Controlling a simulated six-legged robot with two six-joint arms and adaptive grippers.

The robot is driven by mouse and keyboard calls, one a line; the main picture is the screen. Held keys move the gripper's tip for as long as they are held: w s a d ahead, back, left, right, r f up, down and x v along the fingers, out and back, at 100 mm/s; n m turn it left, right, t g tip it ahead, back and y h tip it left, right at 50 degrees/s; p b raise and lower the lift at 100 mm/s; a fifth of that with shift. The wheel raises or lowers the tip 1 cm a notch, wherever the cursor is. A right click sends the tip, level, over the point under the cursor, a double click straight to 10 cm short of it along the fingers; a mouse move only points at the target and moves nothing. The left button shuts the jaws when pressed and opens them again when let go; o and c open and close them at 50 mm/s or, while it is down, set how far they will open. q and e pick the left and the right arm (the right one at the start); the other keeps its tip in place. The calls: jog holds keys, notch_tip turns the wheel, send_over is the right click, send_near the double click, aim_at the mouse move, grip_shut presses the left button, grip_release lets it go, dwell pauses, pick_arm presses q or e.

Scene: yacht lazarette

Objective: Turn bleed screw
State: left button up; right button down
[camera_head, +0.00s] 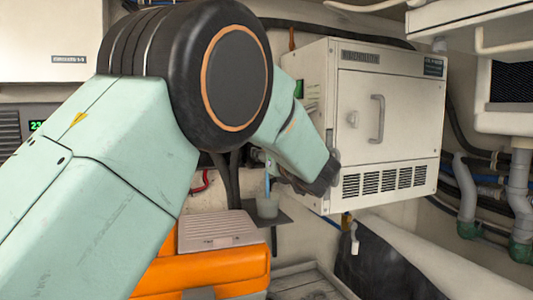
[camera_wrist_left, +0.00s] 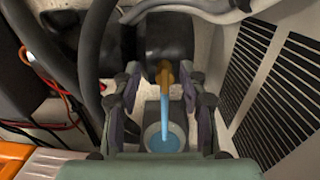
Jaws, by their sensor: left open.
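A brass fitting (camera_wrist_left: 165,72), which looks like the bleed screw, shows at the upper middle of the left wrist view. A light blue stream (camera_wrist_left: 164,108) runs from just below it into a grey cup (camera_wrist_left: 153,139) holding blue liquid. In the head view the cup (camera_head: 267,207) stands on a small dark shelf, with the stream (camera_head: 267,178) above it. My left gripper (camera_wrist_left: 163,100) is open, its fingers on either side of the stream and just short of the fitting. In the head view my left gripper (camera_head: 280,180) is partly hidden by its own wrist.
A white cabinet (camera_head: 385,110) with handle and vent slots stands close right of my left gripper. Dark hoses (camera_wrist_left: 95,60) pass left of the fingers. An orange case (camera_head: 205,270) and a ribbed box (camera_head: 215,230) lie below. Pipes (camera_head: 465,195) line the right.

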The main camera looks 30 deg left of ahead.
pick_arm(q)
jog(key=shift+s, duration=0.15)
jog(key=shift+d, duration=0.15)
jog(key=shift+c, duration=0.5)
jog(key=shift+w+d+f, duration=0.15)
jog(key=shift+w+d, duration=0.05)
jog(key=shift+w, duration=0.3)
jog(key=c, duration=0.3)
jog(key=shift+c, duration=0.7)
jog(key=shift+s+a, duration=0.25)
jog(key=c, duration=0.3)
jog(key=shift+w+d, duration=0.15)
jog(key=shift+d, duration=0.05)
grip_shut()
jog(key=shift+a, duration=0.1)
